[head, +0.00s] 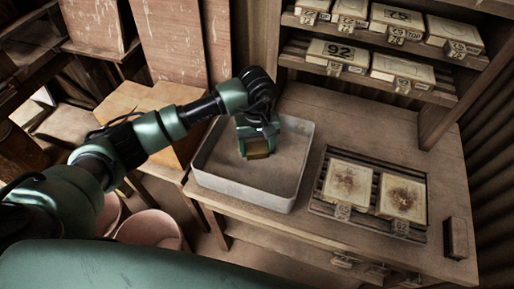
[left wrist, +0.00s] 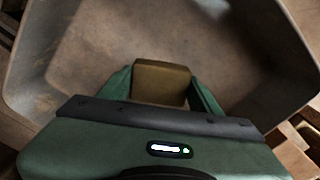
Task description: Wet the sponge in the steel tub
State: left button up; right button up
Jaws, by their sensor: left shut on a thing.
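The steel tub (head: 240,191) is a wide grey open box on the wooden bench in the head view. My left gripper (head: 257,146) points down inside the tub's outline and is shut on the sponge (head: 257,149), a yellow-brown block. The sponge also shows between the two green fingers in the left wrist view (left wrist: 161,82). I cannot tell whether the sponge touches the tub's floor, or how much water is there. My right gripper is not in view.
Right of the tub, a slatted rack (head: 318,193) holds two stained tiles (head: 348,185) (head: 402,198) with number tags. A small dark block (head: 457,238) lies at the bench's right. Shelves (head: 390,88) with numbered tiles stand behind. Pinkish tubs (head: 148,229) stand below left.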

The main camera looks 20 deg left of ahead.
pick_arm(q)
jog(key=shift+r, duration=0.1)
jog(key=shift+r+p, duration=1.35)
jog(key=shift+r, duration=1.65)
jog(key=shift+r+p, duration=0.55)
jog(key=shift+r, duration=1.05)
notch_tip(320, 180, up, 4)
jog(key=p, duration=0.1)
send_over(257, 147)
jog(key=shift+s, duration=0.1)
